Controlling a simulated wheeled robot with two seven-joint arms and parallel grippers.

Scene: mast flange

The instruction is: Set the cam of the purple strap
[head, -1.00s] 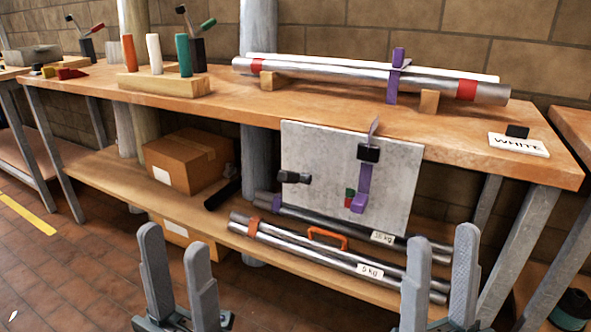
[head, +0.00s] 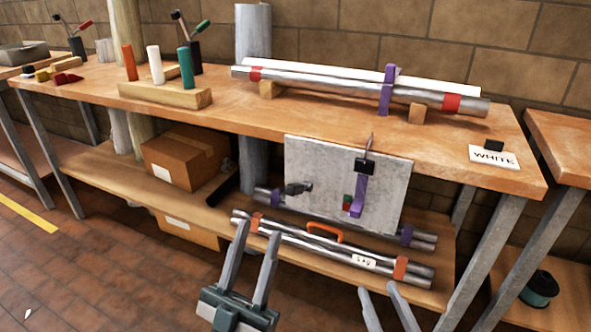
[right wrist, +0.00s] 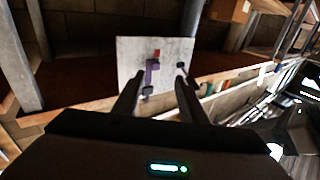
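A purple strap (head: 386,92) passes around the metal pipes on the bench. A further purple length (head: 358,195) lies on the grey panel (head: 305,165) at the bench's front edge. A black block (head: 366,165), seemingly the cam buckle, sits at its top, with a thin grey piece rising from it. A red and green patch is beside its lower end. My left gripper (head: 258,232) is open and empty, below and left of the panel. My right gripper (head: 379,290) is open and empty, below the panel. The right wrist view shows the strap (right wrist: 152,72) beyond its fingers.
Banded pipes (head: 330,243) with an orange handle lie on the lower shelf, behind my grippers. A black knob (head: 298,188) sticks out from the panel's left side. A WHITE card (head: 493,157) and a wooden block with coloured pegs (head: 165,95) are on the bench.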

